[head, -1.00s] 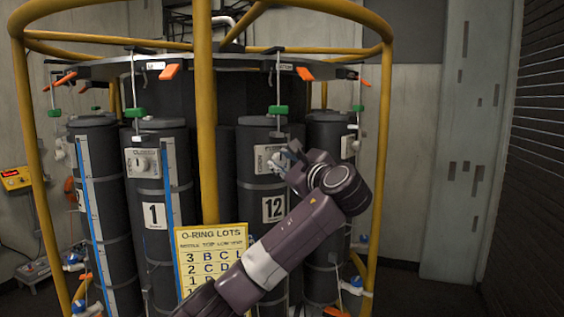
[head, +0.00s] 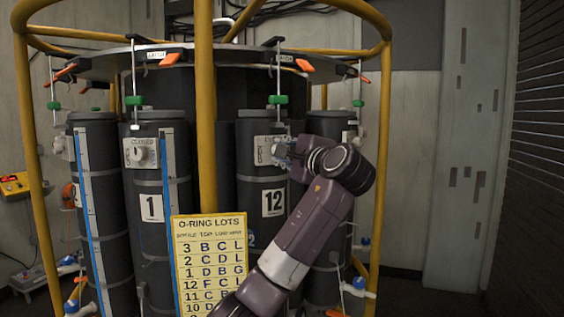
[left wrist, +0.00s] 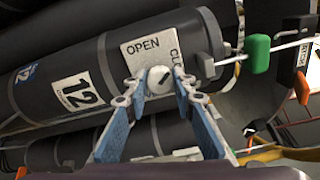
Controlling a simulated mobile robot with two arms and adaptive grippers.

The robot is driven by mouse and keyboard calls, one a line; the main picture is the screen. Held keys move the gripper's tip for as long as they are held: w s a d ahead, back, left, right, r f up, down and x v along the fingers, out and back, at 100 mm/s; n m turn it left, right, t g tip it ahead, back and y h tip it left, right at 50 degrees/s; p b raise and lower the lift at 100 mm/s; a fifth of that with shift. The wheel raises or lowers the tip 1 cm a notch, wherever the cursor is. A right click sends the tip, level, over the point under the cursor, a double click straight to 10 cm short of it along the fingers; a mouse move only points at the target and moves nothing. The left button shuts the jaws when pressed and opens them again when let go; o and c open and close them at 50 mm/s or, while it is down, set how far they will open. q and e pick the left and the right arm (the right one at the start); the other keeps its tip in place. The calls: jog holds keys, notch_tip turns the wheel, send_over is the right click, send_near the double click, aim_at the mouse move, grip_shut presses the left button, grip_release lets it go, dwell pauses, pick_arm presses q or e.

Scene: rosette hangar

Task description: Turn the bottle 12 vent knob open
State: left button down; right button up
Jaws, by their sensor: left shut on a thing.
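Bottle 12 (head: 247,185) is a dark upright cylinder with a white "12" label, right of the yellow post in the head view. It also shows lying across the left wrist view (left wrist: 45,100). Its vent plate (left wrist: 138,60) reads OPEN on one side, with part of CLOSED on the adjoining side. The pale round vent knob (left wrist: 159,77) sits at the plate's lower edge, with a short dark mark on its face. My left gripper (left wrist: 156,90) is shut on the knob, a blue finger on each side. In the head view my left gripper (head: 284,151) covers the knob. My right gripper is in neither view.
A yellow tubular frame (head: 206,110) stands before the bottles. A yellow O-ring lots sign (head: 210,228) hangs on it, left of my arm. Bottle 1 (head: 150,240) stands to the left. A green fitting (left wrist: 257,54) on a rod lies near bottle 12's top. Open floor lies right.

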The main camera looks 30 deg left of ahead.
pick_arm(q)
jog(key=shift+f+n+b, duration=0.15)
jog(key=shift+n+b, duration=1)
jog(key=shift+n, duration=1.4)
jog(key=shift+f+n+b, duration=0.15)
jog(key=shift+n+b, duration=1)
jog(key=shift+n, duration=1.4)
jog(key=c, duration=1.6)
grip_release()
jog(key=shift+r, duration=0.15)
jog(key=v, duration=1.2)
jog(key=shift+d, duration=0.15)
